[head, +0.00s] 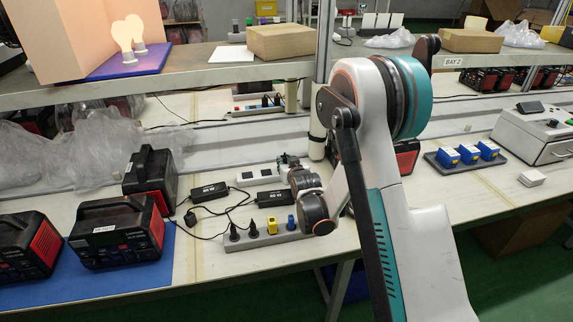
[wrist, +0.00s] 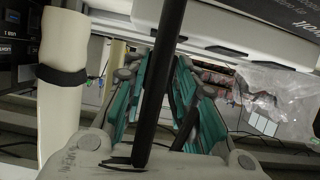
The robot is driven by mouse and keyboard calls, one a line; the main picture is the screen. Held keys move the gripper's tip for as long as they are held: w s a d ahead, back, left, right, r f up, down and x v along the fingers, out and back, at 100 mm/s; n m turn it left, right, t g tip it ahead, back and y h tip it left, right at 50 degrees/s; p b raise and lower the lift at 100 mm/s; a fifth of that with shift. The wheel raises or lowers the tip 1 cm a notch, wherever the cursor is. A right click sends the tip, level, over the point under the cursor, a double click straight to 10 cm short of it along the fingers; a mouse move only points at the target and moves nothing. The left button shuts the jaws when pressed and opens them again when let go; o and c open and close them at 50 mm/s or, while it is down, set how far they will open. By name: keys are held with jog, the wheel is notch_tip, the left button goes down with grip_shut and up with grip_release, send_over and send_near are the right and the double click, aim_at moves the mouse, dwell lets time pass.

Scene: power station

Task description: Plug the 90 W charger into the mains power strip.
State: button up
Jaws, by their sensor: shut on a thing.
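Two black charger bricks, a left one (head: 208,192) and a right one (head: 273,198), lie on the bench with loose cords; their wattage labels are too small to read. A grey power strip (head: 292,239) at the front holds black, yellow and blue plugs. A white power strip (head: 244,178) lies behind the bricks. I cannot tell which strip is the mains one. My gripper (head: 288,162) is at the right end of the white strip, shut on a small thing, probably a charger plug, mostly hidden. In the wrist view its teal finger links show, partly covered by a dark bar.
Black-and-red power units (head: 118,232) stand at the left, partly on a blue mat (head: 75,285). A blue plug (head: 291,222) stands up near my wrist. A shelf (head: 220,73) overhangs the bench's back. Blue modules (head: 468,153) and a white box (head: 540,130) are at the right.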

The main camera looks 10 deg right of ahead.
jog(key=shift+s+f, duration=0.2)
jog(key=shift+f, duration=1)
dwell(5.0)
jog(key=shift+w+r, duration=0.15)
jog(key=shift+r, duration=0.15)
dwell(0.7)
jog(key=shift+w+r+p, duration=0.15)
jog(key=shift+r+p, duration=0.55)
jog(key=shift+p, duration=0.15)
jog(key=s+r, duration=0.4)
jog(key=r, duration=0.5)
jog(key=s+r, duration=0.4)
jog(key=r, duration=0.6)
jog(key=shift+s+r, duration=0.2)
